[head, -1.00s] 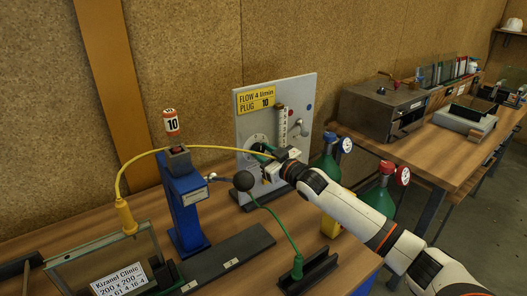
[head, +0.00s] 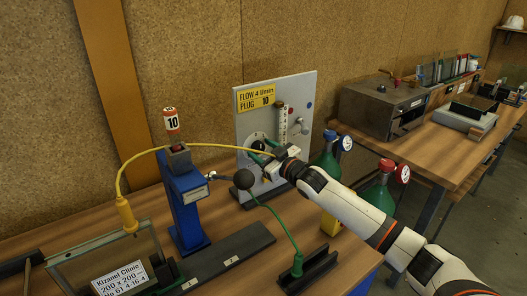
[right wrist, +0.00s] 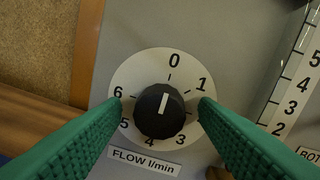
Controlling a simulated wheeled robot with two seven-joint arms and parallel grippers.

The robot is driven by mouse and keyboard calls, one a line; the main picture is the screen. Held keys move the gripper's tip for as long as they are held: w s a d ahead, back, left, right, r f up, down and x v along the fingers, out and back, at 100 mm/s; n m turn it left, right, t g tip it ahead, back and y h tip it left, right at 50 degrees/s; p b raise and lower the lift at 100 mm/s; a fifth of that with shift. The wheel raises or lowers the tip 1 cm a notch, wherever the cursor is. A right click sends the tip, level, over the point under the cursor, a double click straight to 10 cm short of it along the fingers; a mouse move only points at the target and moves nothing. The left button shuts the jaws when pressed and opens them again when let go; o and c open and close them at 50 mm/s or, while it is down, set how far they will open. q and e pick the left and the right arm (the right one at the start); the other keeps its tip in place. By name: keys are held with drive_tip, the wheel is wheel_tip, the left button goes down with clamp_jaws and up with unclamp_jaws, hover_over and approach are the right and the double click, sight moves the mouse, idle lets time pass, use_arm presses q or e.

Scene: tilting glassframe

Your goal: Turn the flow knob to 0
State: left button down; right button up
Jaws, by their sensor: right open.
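The flow knob (right wrist: 161,111) is a round black knob with a white pointer mark, on a white dial numbered 0 to 6. In the right wrist view its pointer lines up with the 0. The knob also shows in the head view (head: 258,141), on the grey upright panel (head: 303,95). My right gripper (head: 268,154) is open in front of the panel. Its green finger pads flank the lower part of the dial in the right wrist view, with the knob visible between them and apart from both. My left gripper is not in view.
The rotameter tube (head: 283,122) stands right of the dial. Green gas bottles (head: 379,195) stand to the right, near my right arm.

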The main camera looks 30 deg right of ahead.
drive_tip(key=b+v, duration=0.2)
drive_tip(key=v, duration=1)
idle(0.5)
